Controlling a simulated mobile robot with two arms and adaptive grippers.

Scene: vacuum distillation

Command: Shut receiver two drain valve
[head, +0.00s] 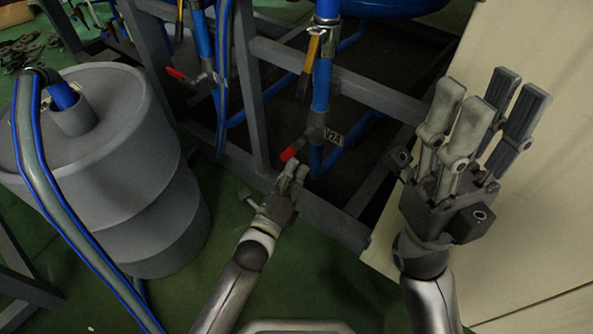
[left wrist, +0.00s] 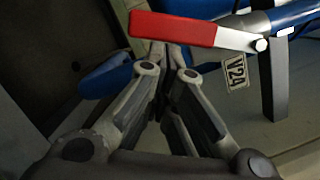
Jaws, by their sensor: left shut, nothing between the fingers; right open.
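A valve with a red lever handle (head: 290,153) sits low on a blue vertical pipe (head: 321,95), with a tag reading V24 (head: 333,137) beside it. The lever points down and left from the valve body. My left gripper (head: 295,170) is shut and empty, its fingertips just below the lever's free end. In the left wrist view the red lever (left wrist: 172,29) crosses above my shut fingertips (left wrist: 164,48), and the V24 tag (left wrist: 236,74) hangs to the right. I cannot tell whether the fingers touch the lever. My right gripper (head: 490,100) is open and empty at the right.
Another red-handled valve (head: 178,75) is at the upper left, and a yellow handle (head: 311,52) is higher on the pipe. A grey frame (head: 285,198) surrounds the pipes. A grey drum (head: 135,215) with a blue-edged hose (head: 45,180) stands left. A cream panel (head: 545,190) is right.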

